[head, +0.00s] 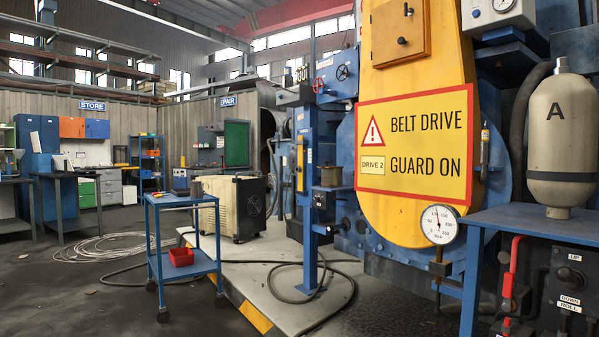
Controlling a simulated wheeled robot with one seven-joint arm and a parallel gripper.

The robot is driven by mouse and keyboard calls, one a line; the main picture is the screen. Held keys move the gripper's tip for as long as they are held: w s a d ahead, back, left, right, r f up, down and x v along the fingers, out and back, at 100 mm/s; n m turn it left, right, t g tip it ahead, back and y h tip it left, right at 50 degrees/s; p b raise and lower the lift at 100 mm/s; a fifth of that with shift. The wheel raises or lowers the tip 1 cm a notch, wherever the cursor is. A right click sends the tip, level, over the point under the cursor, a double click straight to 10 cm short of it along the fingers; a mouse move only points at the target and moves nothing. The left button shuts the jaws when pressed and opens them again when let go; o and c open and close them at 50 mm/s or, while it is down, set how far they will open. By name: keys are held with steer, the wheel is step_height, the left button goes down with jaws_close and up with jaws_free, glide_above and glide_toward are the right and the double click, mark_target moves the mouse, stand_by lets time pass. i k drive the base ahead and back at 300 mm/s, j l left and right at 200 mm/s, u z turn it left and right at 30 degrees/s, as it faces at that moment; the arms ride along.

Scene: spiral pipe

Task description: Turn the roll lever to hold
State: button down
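A dark control box (547,291) sits at the lower right edge of the view, below the blue shelf. It carries white labels reading "UP" (574,257), "DOWN" (570,299) and "ROLL" (569,308). A dark round hub or lever (571,278) shows between the UP and DOWN labels; its exact shape and the way it points are hard to tell. No label reading "hold" can be made out. My gripper is not in view.
A red-handled lever (514,268) stands upright just left of the box. A blue shelf (500,219) with a grey cylinder marked A (561,135) is above. A pressure gauge (439,224) is left of it. A blue cart (181,242) and loose hoses occupy the floor at left.

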mark_target(564, 273)
steer(key=z, duration=1.35)
